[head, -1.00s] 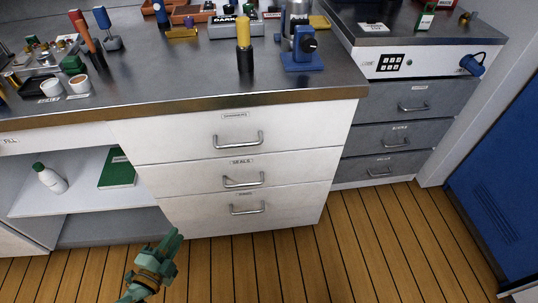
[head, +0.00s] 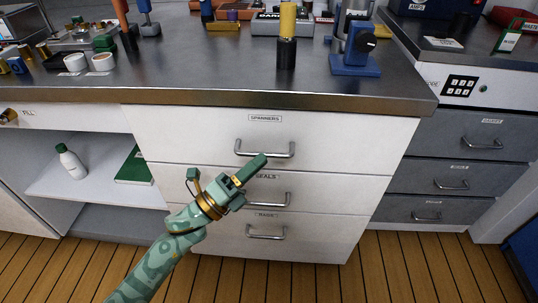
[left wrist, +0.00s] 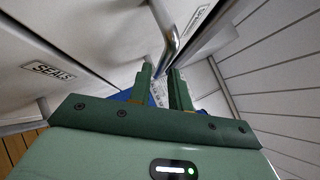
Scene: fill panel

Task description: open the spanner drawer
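The spanner drawer (head: 180,135) is the top white drawer under the steel worktop, labelled SPANNERS. Its front is flush with the cabinet, so it is shut. Its bar handle (head: 282,156) is metal. My left gripper (head: 254,167) is just in front of and below this handle in the head view, its fingertips overlapping the bar's lower edge. In the left wrist view the gripper (left wrist: 162,74) has its fingers apart, with a gap between them. The handle (left wrist: 166,30) lies just beyond the fingertips there; I cannot tell whether they touch. My right gripper is out of view.
Below is the SEALS drawer (head: 345,185), its handle partly behind my gripper, then a third drawer (head: 320,237). An open shelf (head: 90,185) with a bottle (head: 70,160) is to the left. Grey drawers (head: 425,145) stand to the right. The worktop (head: 210,75) overhangs.

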